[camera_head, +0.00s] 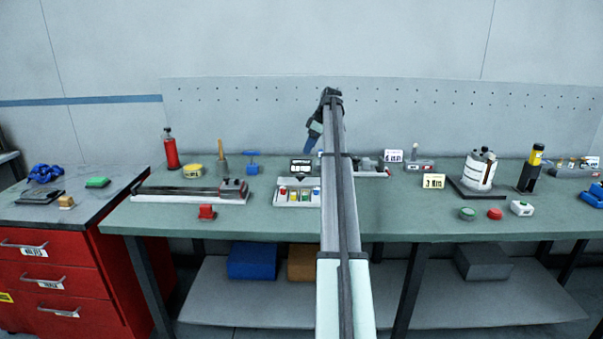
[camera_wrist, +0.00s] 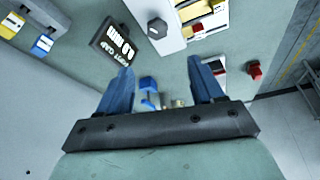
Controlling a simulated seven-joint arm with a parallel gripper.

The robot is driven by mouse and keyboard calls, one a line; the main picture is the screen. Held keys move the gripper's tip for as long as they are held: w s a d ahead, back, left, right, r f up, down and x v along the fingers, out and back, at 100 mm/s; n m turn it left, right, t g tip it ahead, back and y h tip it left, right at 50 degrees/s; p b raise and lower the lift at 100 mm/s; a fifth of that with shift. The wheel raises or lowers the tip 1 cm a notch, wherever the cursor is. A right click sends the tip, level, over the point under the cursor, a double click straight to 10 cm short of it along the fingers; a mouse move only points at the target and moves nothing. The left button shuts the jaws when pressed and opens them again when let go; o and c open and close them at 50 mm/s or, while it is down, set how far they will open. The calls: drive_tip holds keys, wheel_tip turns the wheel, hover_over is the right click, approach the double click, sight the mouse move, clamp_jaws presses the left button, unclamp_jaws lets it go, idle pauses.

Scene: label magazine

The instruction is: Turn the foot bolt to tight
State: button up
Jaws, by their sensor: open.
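A dark hexagonal bolt head (camera_wrist: 157,27) shows in the wrist view, beside a white tray, and looks like the foot bolt. My gripper (camera_wrist: 160,64) is open and empty, with its two blue fingers apart; the bolt head lies beyond the fingertips, not between them. A black gap display (camera_wrist: 117,45) with white text, "FOOT GAP" and a value in mm, is beside the bolt; the digits are hard to read. A similar display (camera_head: 300,169) stands on the bench in the head view. There my gripper (camera_head: 311,142) hangs above the bench, and the bolt cannot be made out.
A white tray of coloured items (camera_head: 283,202) is left of my arm. A white canister (camera_head: 480,170) stands right. The front middle-right bench is mostly clear.

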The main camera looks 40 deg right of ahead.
sight(300, 174)
drive_tip(key=x, duration=0.8)
drive_tip(key=d+x, duration=0.1)
drive_tip(key=x, duration=0.4)
drive_tip(key=shift+s+a+f, duration=0.1)
drive_tip(key=shift+s+f, duration=0.1)
drive_tip(key=shift+s, duration=0.05)
drive_tip(key=shift+c, duration=0.5)
drive_tip(key=c, duration=1)
drive_tip(key=shift+o, duration=0.2)
